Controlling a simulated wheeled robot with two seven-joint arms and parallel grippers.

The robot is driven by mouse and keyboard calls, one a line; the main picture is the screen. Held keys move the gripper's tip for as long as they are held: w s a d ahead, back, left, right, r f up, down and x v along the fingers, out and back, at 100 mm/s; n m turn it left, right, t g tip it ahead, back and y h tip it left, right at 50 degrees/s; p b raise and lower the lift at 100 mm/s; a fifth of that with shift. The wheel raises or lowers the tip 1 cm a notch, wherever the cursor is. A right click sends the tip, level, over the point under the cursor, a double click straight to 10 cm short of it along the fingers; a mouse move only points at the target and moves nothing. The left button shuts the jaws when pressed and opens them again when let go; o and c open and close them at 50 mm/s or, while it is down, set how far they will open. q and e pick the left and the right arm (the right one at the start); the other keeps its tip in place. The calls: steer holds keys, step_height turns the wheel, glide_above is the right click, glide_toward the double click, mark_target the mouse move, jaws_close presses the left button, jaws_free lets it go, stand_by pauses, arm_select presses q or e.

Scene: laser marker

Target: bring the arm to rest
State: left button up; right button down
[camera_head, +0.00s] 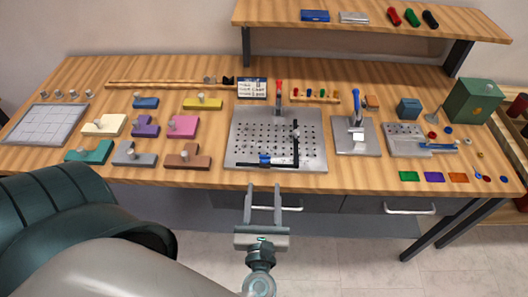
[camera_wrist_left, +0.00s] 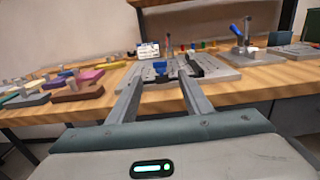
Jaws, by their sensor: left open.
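My left gripper (camera_head: 263,192) is open and empty in the head view. Its fingers point toward the bench, just in front of the front edge and below the perforated metal plate. In the left wrist view the two spread fingers of my left gripper (camera_wrist_left: 170,88) reach toward the bench, with nothing between them. The perforated plate (camera_head: 252,130) carries a black L-shaped bar (camera_head: 296,148), a blue piece (camera_head: 265,160) at its front and a red-handled clamp (camera_head: 279,92) at its back. My right gripper is not in view.
The wooden bench (camera_head: 206,181) has coloured knobbed blocks at left, such as a pink one (camera_head: 184,127), and a grid plate (camera_head: 45,125). A blue-handled press (camera_head: 357,115) and green box (camera_head: 474,101) stand at right. A shelf (camera_head: 370,21) overhangs the back. Open floor lies in front.

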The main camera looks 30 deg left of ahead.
arm_select(q)
steer(key=shift+s+d, duration=0.25)
steer(key=shift+s, duration=0.2)
stand_by(0.3)
steer(key=s+d+f+n+g+h+b, duration=0.1)
steer(key=s+d+f+n+g+h, duration=0.15)
steer(key=f, duration=1.15)
steer(key=s+d+f+n+g+h, duration=0.1)
steer(key=s+f+n+g+h, duration=0.2)
steer(key=f, duration=1)
steer(key=s+d+f+n+g+h+b, duration=0.1)
steer(key=s+d+f+n+g+h, duration=0.2)
steer(key=f, duration=1.1)
steer(key=s+a+f+n+g, duration=0.2)
steer(key=s+a+f+n, duration=0.2)
steer(key=s+f+n, duration=0.5)
steer(key=s+a+f+n+g+h, duration=0.1)
steer(key=s+a+f+n+g, duration=0.2)
steer(key=s+f+n, duration=0.6)
steer(key=s+a+f+b, duration=0.1)
steer(key=s, duration=0.5)
steer(key=shift+s+a+f+n+g, duration=0.15)
steer(key=shift+n+g, duration=0.2)
